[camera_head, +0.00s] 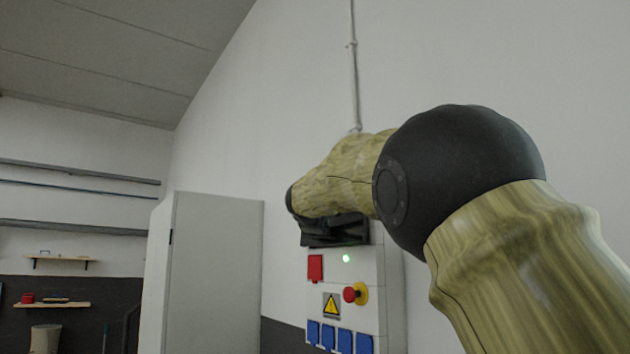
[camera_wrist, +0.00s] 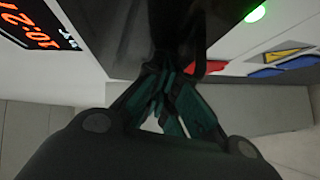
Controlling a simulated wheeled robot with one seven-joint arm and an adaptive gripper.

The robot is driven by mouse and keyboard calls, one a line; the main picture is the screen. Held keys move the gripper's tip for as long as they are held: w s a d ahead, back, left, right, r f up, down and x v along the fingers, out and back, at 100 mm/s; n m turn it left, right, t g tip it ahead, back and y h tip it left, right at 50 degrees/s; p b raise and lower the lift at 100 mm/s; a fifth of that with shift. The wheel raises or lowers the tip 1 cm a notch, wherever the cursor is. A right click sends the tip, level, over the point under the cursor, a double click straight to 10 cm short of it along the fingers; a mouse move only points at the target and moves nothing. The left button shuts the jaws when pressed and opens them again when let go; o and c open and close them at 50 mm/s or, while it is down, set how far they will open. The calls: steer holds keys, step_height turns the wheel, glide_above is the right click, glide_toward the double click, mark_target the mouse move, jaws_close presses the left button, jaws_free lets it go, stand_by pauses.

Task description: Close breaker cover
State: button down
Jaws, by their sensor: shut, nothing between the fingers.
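The white breaker box (camera_head: 376,290) hangs on the wall in the head view, its top hidden behind my arm. A dark flat part (camera_head: 335,232) shows just below my forearm at the box's upper front; I cannot tell there whether it is the cover or my gripper. In the wrist view a dark, glossy panel (camera_wrist: 150,30), which looks like the breaker cover, lies just beyond my fingers. My gripper (camera_wrist: 165,85) is shut and empty, its tips close to the panel's lower edge. I cannot tell whether they touch. The cover's hinge and angle are hidden.
The box bears a green light (camera_head: 346,258), a red stop button (camera_head: 350,294), a warning sign (camera_head: 331,306) and blue sockets (camera_head: 345,341). A red-digit display (camera_wrist: 40,28) shows at the wrist view's left. A grey cabinet (camera_head: 213,270) stands left of the box.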

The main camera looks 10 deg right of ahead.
steer(key=shift+w+d+f, duration=0.3)
steer(key=shift+d+f, duration=0.05)
steer(key=shift+s, duration=0.1)
stand_by(0.5)
steer(key=v, duration=0.7)
steer(key=shift+s+a, duration=0.1)
